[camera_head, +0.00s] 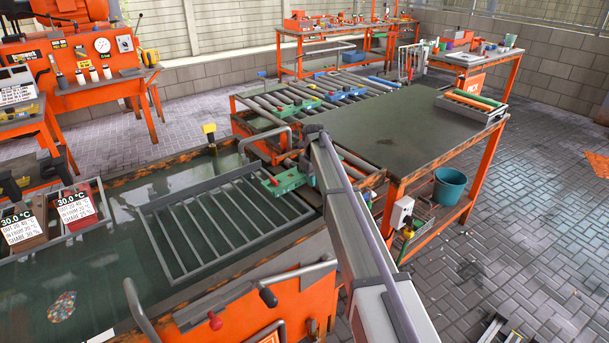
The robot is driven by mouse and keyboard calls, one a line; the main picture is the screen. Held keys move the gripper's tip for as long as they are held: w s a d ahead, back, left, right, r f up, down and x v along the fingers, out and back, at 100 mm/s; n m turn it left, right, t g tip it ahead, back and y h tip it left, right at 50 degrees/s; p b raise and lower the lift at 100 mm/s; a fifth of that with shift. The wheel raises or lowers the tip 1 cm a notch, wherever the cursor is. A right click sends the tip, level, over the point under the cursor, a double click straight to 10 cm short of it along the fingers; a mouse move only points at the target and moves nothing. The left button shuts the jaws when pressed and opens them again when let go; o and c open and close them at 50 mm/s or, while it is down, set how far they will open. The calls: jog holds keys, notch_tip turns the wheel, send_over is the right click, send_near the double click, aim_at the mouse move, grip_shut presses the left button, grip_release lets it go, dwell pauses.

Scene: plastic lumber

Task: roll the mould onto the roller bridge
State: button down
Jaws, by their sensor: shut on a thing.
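My gripper (310,178) is at the end of my long grey arm, low over the far right end of the water tank (190,178). It is shut on what looks like the mould; a green end piece (284,183) shows just left of the jaws. My arm hides most of the mould, so its length and exact resting place cannot be told. The roller bridge appears to be the orange-framed rollers (262,123) just beyond the tank, beside the dark table; my arm and gripper partly cover its near side.
A grey slatted rack (212,230) lies in the tank, with a bent handle rail (268,131) near its far end. More green and blue pieces lie on the rollers behind. The dark-topped table (400,125) stands right, with a blue bucket (449,187) under it.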

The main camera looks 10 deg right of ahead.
jog(key=shift+w+d, duration=0.1)
jog(key=w+d, duration=0.2)
jog(key=d, duration=0.3)
jog(key=shift+w, duration=0.4)
